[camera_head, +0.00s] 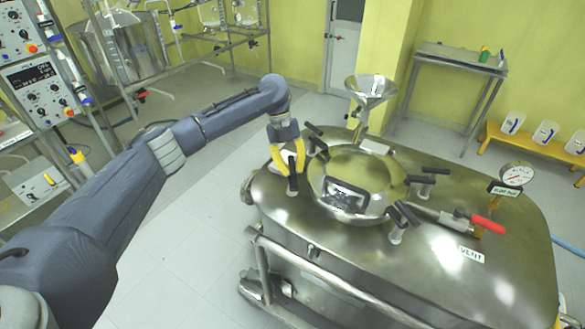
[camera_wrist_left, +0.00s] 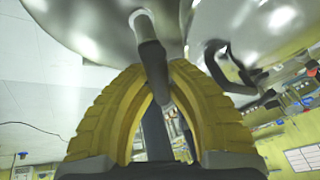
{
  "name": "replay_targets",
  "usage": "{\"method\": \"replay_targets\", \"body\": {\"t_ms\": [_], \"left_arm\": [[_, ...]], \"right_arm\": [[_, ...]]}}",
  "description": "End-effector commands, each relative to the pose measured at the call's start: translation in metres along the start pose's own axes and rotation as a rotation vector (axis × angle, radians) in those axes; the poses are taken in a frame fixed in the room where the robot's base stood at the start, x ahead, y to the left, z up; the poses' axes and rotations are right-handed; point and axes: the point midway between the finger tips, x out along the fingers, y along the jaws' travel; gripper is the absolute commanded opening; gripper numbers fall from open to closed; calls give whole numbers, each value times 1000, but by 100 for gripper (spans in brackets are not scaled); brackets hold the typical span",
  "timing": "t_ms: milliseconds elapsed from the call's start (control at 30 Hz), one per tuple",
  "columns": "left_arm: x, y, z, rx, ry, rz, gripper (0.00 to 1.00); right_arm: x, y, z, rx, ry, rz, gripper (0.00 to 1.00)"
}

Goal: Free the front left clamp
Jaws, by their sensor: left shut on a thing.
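The round domed lid (camera_head: 357,180) sits on top of the steel vessel (camera_head: 400,260), with several black-handled clamps around its rim. The front left clamp (camera_head: 292,184) is at the lid's left edge, its black handle standing roughly upright. My left gripper (camera_head: 290,170) has yellow fingers and reaches down from above onto this clamp. In the left wrist view, the left gripper (camera_wrist_left: 160,75) has its fingertips closed on the clamp's dark handle (camera_wrist_left: 152,57). The fingers hide part of the clamp. My right gripper is not in view.
Another clamp (camera_head: 317,143) is close behind my left gripper. Two more clamps (camera_head: 427,177) (camera_head: 402,216) are at the lid's right side. A steel funnel (camera_head: 370,90) rises behind the lid. A red-handled valve (camera_head: 486,224) and a gauge (camera_head: 516,175) are at the right.

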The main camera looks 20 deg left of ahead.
Motion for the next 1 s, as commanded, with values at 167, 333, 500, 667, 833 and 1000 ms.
{"method": "replay_targets", "body": {"t_ms": [167,333,500,667,833,1000], "left_arm": [[2,0,-1,1,3,2,0],[1,0,0,0,2,1,33],[1,0,0,-1,1,1,40],[-1,0,0,-1,0,0,40],[-15,0,0,-1,-1,0,40],[-43,0,0,-1,-3,-1,40]], "right_arm": [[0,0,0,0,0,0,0],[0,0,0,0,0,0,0],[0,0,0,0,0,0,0],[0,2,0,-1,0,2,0],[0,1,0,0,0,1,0],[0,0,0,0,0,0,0]]}}
